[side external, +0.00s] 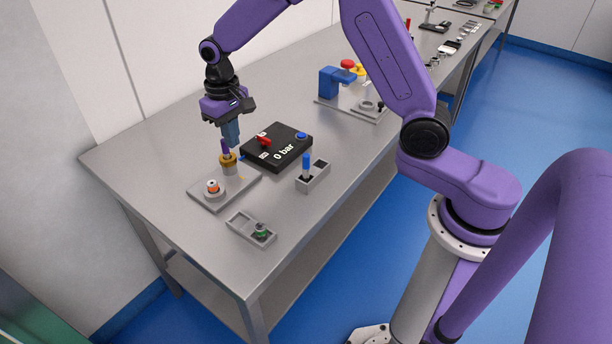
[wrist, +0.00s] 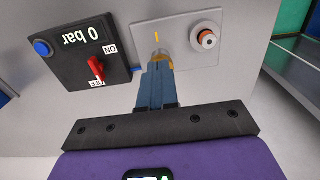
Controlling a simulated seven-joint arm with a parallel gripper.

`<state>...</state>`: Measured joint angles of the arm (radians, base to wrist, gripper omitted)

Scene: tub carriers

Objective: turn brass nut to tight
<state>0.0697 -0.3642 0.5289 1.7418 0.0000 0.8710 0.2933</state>
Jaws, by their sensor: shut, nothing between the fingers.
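I cannot tell whether the fingertips touch the nut. A yellow-orange mark (wrist: 156,37) shows on the plate near the nut.
On the same plate is a round fitting with an orange ring (side external: 212,187). A black box (side external: 280,153) reading "0 bar", with a red switch and blue button, stands close by. Grey trays (side external: 316,178) and (side external: 240,222) hold small parts. A blue fixture (side external: 336,83) stands farther back.

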